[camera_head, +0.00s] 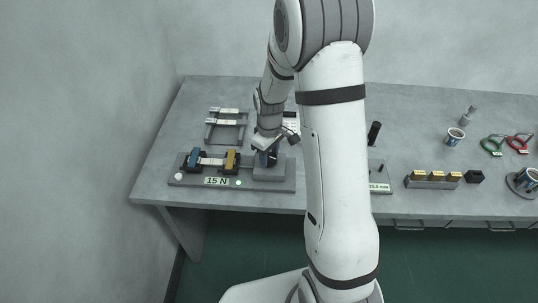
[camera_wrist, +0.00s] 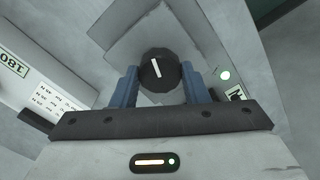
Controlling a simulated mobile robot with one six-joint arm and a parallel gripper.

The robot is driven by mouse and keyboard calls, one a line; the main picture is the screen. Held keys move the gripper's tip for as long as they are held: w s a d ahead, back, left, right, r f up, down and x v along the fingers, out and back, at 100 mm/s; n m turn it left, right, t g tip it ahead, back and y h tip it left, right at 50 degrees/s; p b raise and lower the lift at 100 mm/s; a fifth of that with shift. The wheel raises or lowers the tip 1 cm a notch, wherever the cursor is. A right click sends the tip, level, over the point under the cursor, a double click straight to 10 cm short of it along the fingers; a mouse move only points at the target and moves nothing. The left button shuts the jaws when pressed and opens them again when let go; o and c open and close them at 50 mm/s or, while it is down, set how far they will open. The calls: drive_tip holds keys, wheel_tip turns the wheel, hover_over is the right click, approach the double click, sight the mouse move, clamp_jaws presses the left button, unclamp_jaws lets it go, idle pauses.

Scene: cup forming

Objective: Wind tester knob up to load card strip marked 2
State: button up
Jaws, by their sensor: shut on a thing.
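The tester (camera_head: 203,184) is a grey base near the table's left front edge, with a plate reading "15 N". A pale card strip (camera_head: 211,161) spans between its blue clamp (camera_head: 194,159) and yellow clamp (camera_head: 231,160); any number on it is too small to read. In the wrist view the black round knob (camera_wrist: 159,70) with a white pointer line sits between the blue fingers of my gripper (camera_wrist: 160,82), which are shut on it. In the head view my gripper (camera_head: 269,155) is over the grey block at the tester's right end, hiding most of the knob.
A rack (camera_head: 227,121) with other strips stands behind the tester. A white printed sheet (camera_wrist: 50,95) lies nearby. To the right are a black cylinder (camera_head: 374,133), a holder with yellow-topped blocks (camera_head: 433,180), cups (camera_head: 454,136) and green and red-handled tools (camera_head: 492,146).

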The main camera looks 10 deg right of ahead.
sight(269, 156)
drive_tip(key=m+b, duration=0.2)
drive_tip(key=m, duration=0.3)
drive_tip(key=m+b, duration=0.1)
drive_tip(key=m, duration=0.4)
drive_tip(key=shift+b, duration=0.35)
drive_tip(key=shift+m, duration=0.4)
drive_tip(key=o, duration=1)
drive_tip(key=shift+r, duration=3.95)
